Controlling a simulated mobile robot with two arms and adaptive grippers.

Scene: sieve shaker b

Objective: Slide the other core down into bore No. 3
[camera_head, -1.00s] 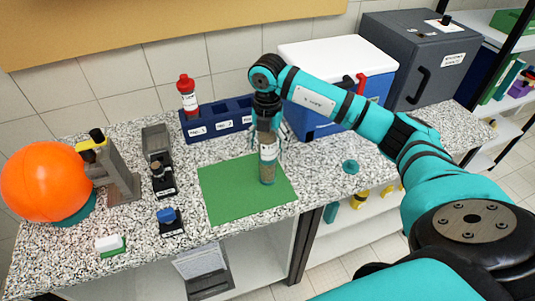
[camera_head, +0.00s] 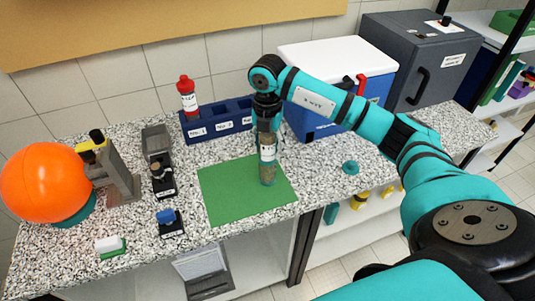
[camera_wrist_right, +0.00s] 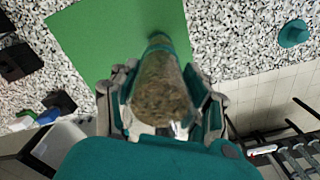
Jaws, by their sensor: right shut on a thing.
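The brown core (camera_head: 267,172) stands upright over the green mat (camera_head: 225,190), with a white label on its side. It also shows in the right wrist view (camera_wrist_right: 160,88), end-on between the fingers. My right gripper (camera_head: 266,140) points down and is shut on the core's upper part. Whether the core's foot touches the mat I cannot tell. The dark blue rack (camera_head: 205,131) stands behind the mat. Its labels No. 1 and No. 2 read clearly; the arm partly covers its right end. My left gripper is out of view.
A blue and white cooler (camera_head: 330,62) is close on the right. An orange ball (camera_head: 42,182), small stands and a brush (camera_head: 109,245) are on the left.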

